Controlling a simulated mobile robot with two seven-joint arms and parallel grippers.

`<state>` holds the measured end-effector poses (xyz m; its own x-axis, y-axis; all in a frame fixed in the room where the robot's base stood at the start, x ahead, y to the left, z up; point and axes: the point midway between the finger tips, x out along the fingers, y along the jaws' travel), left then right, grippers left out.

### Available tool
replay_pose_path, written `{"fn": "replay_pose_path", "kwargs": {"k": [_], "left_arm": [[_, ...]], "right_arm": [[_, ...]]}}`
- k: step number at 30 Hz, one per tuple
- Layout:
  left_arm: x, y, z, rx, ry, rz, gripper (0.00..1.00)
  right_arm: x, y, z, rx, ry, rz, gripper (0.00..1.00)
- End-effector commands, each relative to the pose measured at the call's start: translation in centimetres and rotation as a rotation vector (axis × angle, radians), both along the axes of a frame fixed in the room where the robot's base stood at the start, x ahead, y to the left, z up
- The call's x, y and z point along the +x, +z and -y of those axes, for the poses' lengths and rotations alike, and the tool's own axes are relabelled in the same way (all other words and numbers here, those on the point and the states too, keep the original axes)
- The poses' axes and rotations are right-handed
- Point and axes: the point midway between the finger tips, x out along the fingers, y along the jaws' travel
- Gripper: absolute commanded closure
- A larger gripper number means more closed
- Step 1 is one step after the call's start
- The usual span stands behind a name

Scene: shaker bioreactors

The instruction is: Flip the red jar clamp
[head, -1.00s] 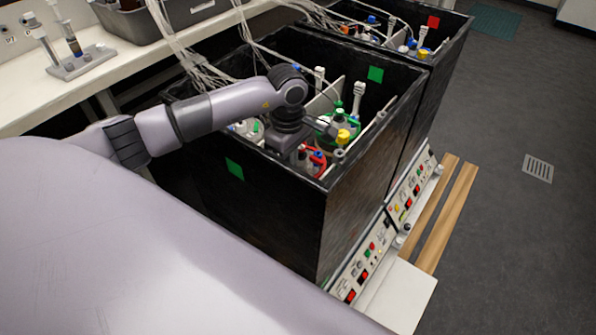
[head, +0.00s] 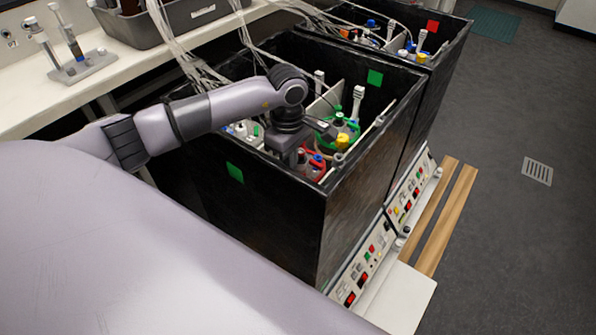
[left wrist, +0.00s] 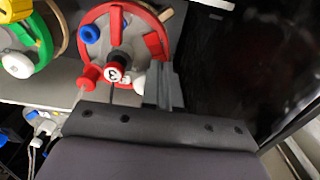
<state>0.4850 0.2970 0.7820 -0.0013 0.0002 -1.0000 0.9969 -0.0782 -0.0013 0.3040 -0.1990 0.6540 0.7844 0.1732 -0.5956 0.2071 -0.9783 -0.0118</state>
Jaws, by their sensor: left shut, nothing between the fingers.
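The red jar clamp, a red spoked ring on a jar top (left wrist: 87,27), shows at the top of the left wrist view, with a blue cap, a red cap and a black-and-red knob at its middle. In the head view the red jar (head: 316,167) is partly hidden behind my left wrist, inside the nearer black box. My left gripper (left wrist: 169,88) is shut and empty, just beside the lower right of the red ring; I cannot tell whether it touches. My right gripper is not in view.
A green-ringed jar (left wrist: 40,40) stands left of the red one. Black box walls (head: 265,215) enclose the jars closely. A second black box (head: 450,60) stands behind. Tubes (head: 190,55) hang over from the bench (head: 40,105).

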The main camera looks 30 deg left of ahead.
Motion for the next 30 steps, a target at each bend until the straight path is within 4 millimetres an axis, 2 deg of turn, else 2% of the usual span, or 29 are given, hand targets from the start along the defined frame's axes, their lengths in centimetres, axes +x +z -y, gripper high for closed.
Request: {"fn": "replay_pose_path", "kwargs": {"k": [1,16,30], "left_arm": [[0.0,0.8,0.0,0.001,0.0,0.001,1.0],[0.1,4.8,0.0,0.001,0.0,0.002,1.0],[0.0,5.1,0.0,0.0,0.0,0.001,1.0]], "right_arm": [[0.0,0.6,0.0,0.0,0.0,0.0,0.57],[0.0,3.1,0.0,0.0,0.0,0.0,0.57],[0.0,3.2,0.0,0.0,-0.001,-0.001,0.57]]}}
